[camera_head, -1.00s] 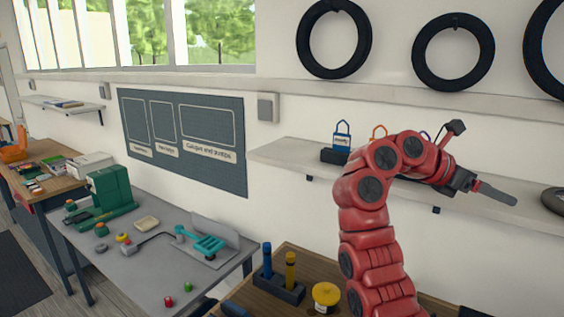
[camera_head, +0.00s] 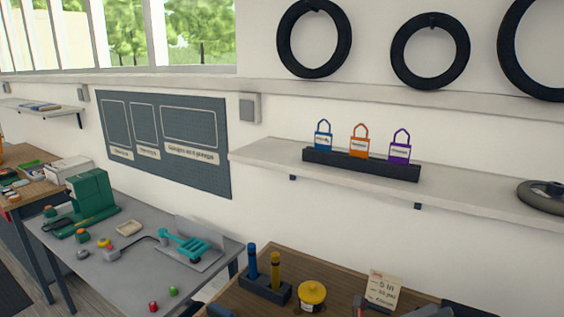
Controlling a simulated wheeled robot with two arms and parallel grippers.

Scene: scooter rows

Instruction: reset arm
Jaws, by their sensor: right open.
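My right gripper (camera_head: 372,306) shows only in part at the bottom edge of the head view, low over the brown wooden bench (camera_head: 232,296). It is open, with nothing seen between its fingers.
A paper note (camera_head: 383,289), a yellow round tub (camera_head: 312,295) and a dark holder (camera_head: 264,287) with blue and yellow tubes stand on the bench. Blue (camera_head: 323,141), orange (camera_head: 359,147) and purple (camera_head: 400,153) padlock-shaped tags stand on the wall shelf (camera_head: 470,190). Tyres (camera_head: 314,66) hang above.

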